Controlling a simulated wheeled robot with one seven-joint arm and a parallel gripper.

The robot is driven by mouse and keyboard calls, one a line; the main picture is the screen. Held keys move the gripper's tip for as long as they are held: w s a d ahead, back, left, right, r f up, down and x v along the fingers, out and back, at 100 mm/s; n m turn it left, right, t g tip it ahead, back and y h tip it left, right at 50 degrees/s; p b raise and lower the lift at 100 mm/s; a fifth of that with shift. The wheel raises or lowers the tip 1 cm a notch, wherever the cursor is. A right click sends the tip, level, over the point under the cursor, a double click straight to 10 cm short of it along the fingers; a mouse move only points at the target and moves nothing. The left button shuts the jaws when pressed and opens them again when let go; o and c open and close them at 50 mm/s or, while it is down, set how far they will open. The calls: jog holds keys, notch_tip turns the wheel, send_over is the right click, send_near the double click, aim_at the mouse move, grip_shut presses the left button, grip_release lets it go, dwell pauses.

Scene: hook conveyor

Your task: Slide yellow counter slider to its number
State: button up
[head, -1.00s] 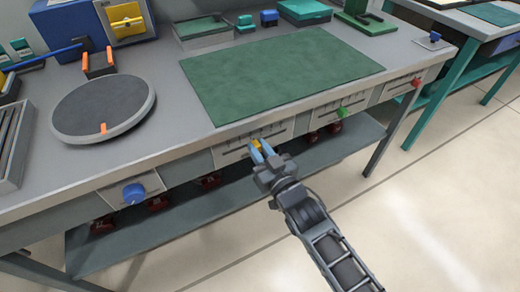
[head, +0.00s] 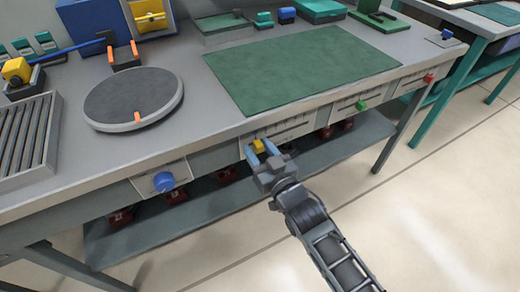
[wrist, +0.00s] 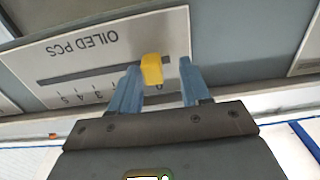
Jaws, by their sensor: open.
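The yellow slider (head: 258,146) is a small knob on a pale panel (head: 292,122) on the bench's front edge. In the head view it sits near the panel's left end. In the wrist view the panel is upside down and reads "OILED PCS"; the yellow slider (wrist: 151,70) stands near the 0 of the number scale, at the end of the dark slot. My gripper (head: 263,152) is open with its blue fingers either side of the slider. In the wrist view (wrist: 158,80) the left finger is close against it and the right finger is apart.
A blue knob (head: 164,182) is on the panel to the left; green (head: 361,105) and red (head: 428,78) knobs are on panels to the right. The bench edge runs above my gripper, with a lower shelf (head: 200,220) below. Open floor lies in front.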

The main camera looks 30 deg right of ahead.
jog(key=shift+d, duration=0.1)
jog(key=s, duration=0.8)
dwell(0.5)
jog(key=s+r+g, duration=0.2)
jog(key=s, duration=1.7)
jog(key=s+r+g, duration=0.1)
jog(key=s+r, duration=0.8)
jog(key=s, duration=0.5)
jog(key=shift+r, duration=0.25)
